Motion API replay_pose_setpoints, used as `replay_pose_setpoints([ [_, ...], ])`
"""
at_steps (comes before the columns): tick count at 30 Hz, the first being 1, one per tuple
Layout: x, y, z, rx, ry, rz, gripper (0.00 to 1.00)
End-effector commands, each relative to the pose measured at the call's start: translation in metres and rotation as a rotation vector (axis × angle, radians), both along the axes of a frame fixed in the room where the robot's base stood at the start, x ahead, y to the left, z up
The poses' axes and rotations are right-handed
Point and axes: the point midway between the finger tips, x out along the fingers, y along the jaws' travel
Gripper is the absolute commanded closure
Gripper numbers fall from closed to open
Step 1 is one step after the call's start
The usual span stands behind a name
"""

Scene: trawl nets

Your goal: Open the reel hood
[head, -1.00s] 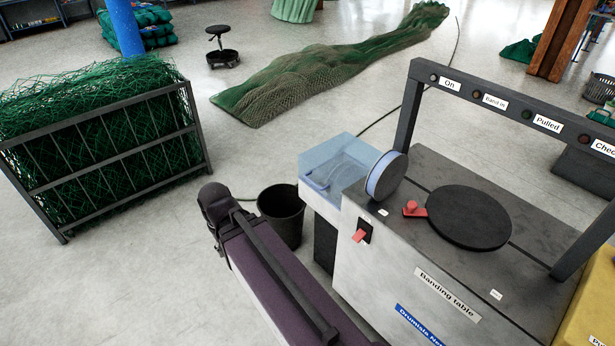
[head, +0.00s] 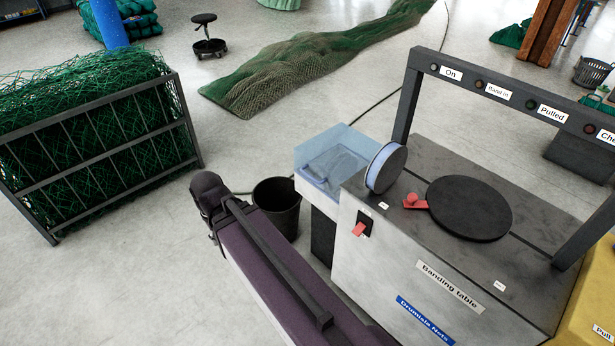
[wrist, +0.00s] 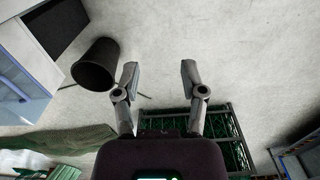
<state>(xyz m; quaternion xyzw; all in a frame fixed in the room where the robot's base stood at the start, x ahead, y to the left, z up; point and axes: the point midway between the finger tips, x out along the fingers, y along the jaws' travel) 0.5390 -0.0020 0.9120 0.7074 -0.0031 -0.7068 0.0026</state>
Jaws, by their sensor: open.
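A clear blue box-shaped cover (head: 322,160) stands at the left end of the banding table (head: 395,265) in the head view. I cannot tell for sure that it is the reel hood. A reel with a pale blue band (head: 384,168) stands upright beside it on the table top. My gripper (wrist: 159,70) is open and empty in the wrist view, with bare floor between its fingers. The clear blue cover shows at the left edge there (wrist: 30,65), apart from my fingers. In the head view my purple arm lies in front of the table; its fingers are not visible.
A black bucket (head: 277,207) stands on the floor between my arm and the table. A rack of green net (head: 100,170) is at the left. A dark frame with labelled lamps (head: 490,88) rises over the table, near a black disc (head: 470,207). Floor behind the bucket is clear.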

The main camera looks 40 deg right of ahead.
Motion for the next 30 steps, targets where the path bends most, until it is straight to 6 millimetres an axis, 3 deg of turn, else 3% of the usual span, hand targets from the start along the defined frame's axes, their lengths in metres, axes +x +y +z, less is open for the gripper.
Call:
replay_pose_setpoints([
  [5, 0.01, -0.014, -0.016, -0.051, -0.01, -0.007, 0.46],
  [11, 0.03, -0.047, -0.044, -0.182, -0.03, -0.019, 0.46],
  [21, 0.072, -0.127, -0.09, -0.502, -0.067, -0.026, 0.46],
  [30, 0.106, -0.194, -0.116, -0.791, -0.082, -0.013, 0.46],
])
